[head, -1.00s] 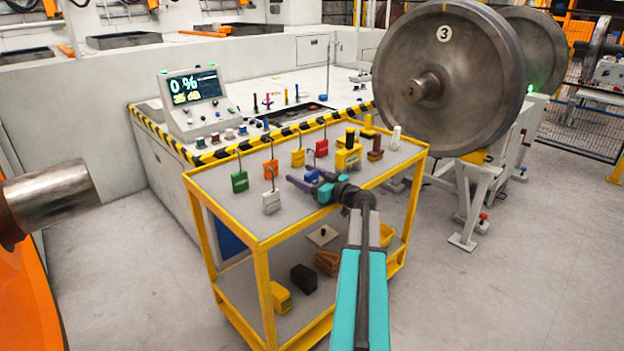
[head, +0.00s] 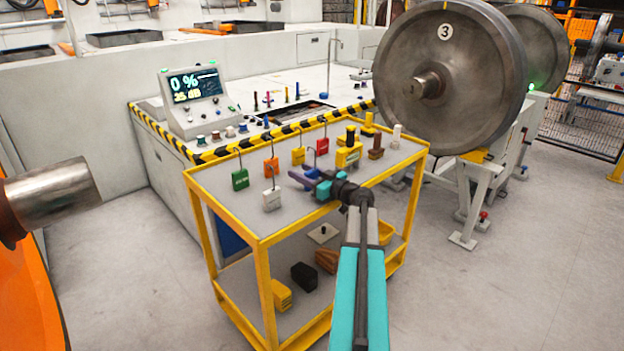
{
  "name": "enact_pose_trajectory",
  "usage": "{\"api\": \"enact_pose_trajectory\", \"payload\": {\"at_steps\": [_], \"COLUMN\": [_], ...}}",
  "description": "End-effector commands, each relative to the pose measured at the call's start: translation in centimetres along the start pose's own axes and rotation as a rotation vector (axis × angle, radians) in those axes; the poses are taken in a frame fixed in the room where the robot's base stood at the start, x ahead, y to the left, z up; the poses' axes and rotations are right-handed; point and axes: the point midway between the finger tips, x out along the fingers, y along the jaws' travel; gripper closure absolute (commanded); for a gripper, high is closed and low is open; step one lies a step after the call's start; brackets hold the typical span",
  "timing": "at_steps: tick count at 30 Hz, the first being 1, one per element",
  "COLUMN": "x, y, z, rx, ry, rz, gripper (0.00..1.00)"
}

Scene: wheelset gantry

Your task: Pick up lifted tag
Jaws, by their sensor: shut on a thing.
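My gripper (head: 303,181), with purple-grey fingers, is over the yellow cart's top shelf and shut on a small blue tag (head: 313,173). The fingers hide part of the blue tag; its thin wire hook points up. Whether the tag clears the shelf is hard to tell. Other tags with wire hooks stand around it: a green tag (head: 240,179) and a white tag (head: 271,199) to the left, an orange tag (head: 271,167), a yellow tag (head: 298,156) and a red tag (head: 322,146) behind.
The cart (head: 262,240) also bears a yellow block with a black knob (head: 348,157), a brown piece (head: 376,152) and a white piece (head: 396,142). A control panel (head: 192,100) sits on the striped-edge bench behind. A large wheel (head: 440,120) stands at right.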

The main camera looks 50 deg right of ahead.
Motion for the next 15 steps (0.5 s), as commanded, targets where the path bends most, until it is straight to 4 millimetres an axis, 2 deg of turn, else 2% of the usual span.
{"api": "enact_pose_trajectory", "payload": {"at_steps": [8, 15], "x": [0.0, 0.0], "y": [0.0, 0.0], "z": [-0.1, -1.1], "rx": [0.0, -0.002], "ry": [0.0, 0.0], "rz": [0.0, 0.0], "gripper": [0.78, 0.78]}}
